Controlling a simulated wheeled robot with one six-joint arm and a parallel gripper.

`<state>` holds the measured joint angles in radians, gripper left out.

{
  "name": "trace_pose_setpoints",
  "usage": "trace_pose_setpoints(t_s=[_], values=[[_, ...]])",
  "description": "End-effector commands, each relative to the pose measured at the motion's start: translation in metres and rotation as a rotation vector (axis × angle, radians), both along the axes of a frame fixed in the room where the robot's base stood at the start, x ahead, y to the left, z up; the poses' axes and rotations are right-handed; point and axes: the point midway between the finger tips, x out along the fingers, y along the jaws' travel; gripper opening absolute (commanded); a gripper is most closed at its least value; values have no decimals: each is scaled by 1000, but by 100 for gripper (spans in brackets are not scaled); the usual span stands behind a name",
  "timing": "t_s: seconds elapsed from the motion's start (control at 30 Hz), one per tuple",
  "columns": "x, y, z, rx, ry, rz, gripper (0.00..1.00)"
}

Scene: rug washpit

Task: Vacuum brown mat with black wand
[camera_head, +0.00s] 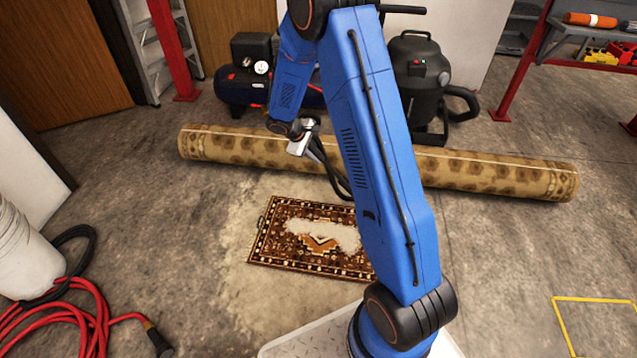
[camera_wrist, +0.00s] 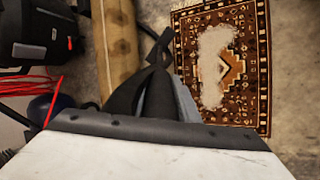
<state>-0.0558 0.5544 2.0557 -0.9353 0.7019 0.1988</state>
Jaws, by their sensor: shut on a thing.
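The brown patterned mat (camera_head: 290,262) lies flat on the concrete floor, with a pale, dusty-looking patch (camera_head: 335,232) across its middle. My arm covers its right end in the head view. The mat also shows at the right of the wrist view (camera_wrist: 250,85), with the same patch. My gripper (camera_head: 302,141) is above the floor behind the mat, shut on the black wand (camera_head: 332,174). The wand slants down to the right and passes behind my arm, so its lower end is hidden. In the wrist view dark fingers (camera_wrist: 145,95) and the wand overlap and are hard to separate.
A rolled tan rug (camera_head: 500,172) lies across the floor behind the mat. A black vacuum (camera_head: 416,80) and a blue compressor (camera_head: 240,85) stand beyond it. A red hose (camera_head: 85,318) and white bucket (camera_head: 20,255) are at left.

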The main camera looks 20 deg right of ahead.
Motion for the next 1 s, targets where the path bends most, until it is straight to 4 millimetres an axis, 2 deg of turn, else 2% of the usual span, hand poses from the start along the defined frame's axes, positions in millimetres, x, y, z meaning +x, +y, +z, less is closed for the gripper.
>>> trace_pose_setpoints(t_s=[0.47,0.63,0.83,1.0], values=[[0,0,0,-1,-1,0,0],[-5,-4,4,9,-5,-30,0],[-29,-18,20,54,-20,-165,0],[-63,-32,40,120,-41,-353,0]])
